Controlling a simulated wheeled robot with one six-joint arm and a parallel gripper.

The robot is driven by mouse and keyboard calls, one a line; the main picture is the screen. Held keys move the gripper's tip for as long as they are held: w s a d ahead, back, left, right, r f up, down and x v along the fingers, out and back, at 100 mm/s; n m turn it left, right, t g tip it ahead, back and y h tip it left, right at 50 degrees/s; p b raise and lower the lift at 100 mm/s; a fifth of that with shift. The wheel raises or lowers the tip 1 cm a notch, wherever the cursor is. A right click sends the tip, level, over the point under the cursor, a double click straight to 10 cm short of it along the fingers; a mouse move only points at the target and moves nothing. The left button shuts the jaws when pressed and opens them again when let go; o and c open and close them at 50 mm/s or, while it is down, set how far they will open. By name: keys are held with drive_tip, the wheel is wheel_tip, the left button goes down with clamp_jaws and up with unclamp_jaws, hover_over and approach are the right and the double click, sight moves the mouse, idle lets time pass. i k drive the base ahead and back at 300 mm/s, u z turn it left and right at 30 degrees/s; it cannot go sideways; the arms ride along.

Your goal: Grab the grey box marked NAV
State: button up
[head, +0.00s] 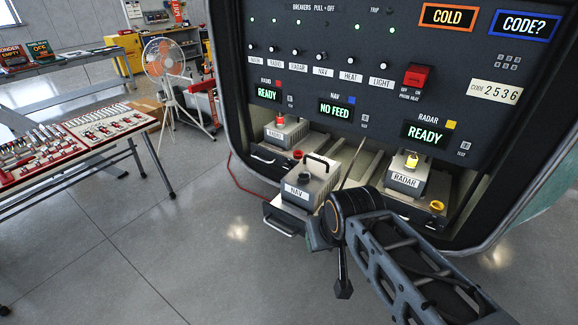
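The grey box marked NAV (307,186) sits in the middle bay of the dark rack, on a drawer-like tray (283,222) that juts out in front. The box has a black handle on top and a white NAV label on its front. My arm comes in from the lower right, and its wrist covers the area just right of and below the box. My gripper (343,290) is only partly visible near the wrist, with a dark tip pointing down. Its fingers are not clear, and I see no grip on the box.
RADIO box (285,131) is in the left bay and RADAR box (406,178) in the right bay. The panel's NAV display (337,110) reads NO FEED. A tool table (77,142) stands left, a fan (168,67) behind it. The floor at front left is clear.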

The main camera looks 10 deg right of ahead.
sight(305, 187)
drive_tip(key=z, duration=1.3)
drive_tip(key=i, duration=0.75)
drive_tip(key=u, duration=3.35)
